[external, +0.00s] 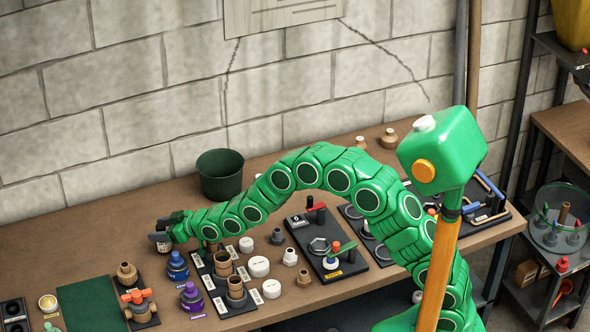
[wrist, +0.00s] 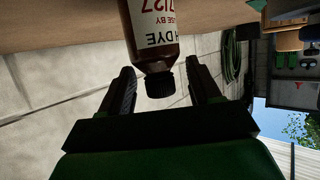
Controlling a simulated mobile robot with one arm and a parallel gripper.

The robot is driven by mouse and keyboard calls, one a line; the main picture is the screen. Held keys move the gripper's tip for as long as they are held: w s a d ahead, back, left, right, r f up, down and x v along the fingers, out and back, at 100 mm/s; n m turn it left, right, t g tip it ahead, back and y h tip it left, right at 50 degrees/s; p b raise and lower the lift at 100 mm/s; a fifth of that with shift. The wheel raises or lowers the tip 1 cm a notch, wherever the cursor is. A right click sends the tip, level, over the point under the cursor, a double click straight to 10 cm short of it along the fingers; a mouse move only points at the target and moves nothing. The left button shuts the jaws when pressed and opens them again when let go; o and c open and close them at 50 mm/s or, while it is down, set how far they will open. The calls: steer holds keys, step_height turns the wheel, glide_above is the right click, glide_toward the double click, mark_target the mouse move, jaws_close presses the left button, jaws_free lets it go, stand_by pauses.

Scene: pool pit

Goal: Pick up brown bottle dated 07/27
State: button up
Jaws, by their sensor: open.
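The brown bottle (wrist: 152,35) has a black cap and a white label with red print reading "7/27" and "USE BY"; part of the label is cut off by the top edge of the wrist view. It appears upside down there, cap towards me. My gripper (wrist: 160,72) is open, with one finger on each side of the bottle's neck and cap. Gaps show between the fingers and the cap. In the external view my gripper (external: 168,229) is low over the left part of the bench, and the bottle (external: 161,241) shows small at its tip.
The brown bench (external: 60,240) holds a green bucket (external: 220,174) behind my arm. A green mat (external: 90,305) lies front left. The bench behind my gripper is clear.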

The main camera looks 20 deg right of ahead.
steer(key=shift+x, duration=1)
steer(key=shift+f, duration=0.1)
steer(key=c, duration=1.1)
steer(key=shift+c, duration=0.2)
steer(key=shift+r, duration=0.65)
step_height(320, 180, up, 3)
steer(key=shift+s+d+f, duration=0.1)
steer(key=shift+f, duration=0.15)
steer(key=a+r+v, duration=0.2)
steer(key=r+v, duration=0.1)
steer(key=v, duration=1.3)
steer(key=shift+s+r, duration=0.2)
steer(key=shift+s, duration=0.05)
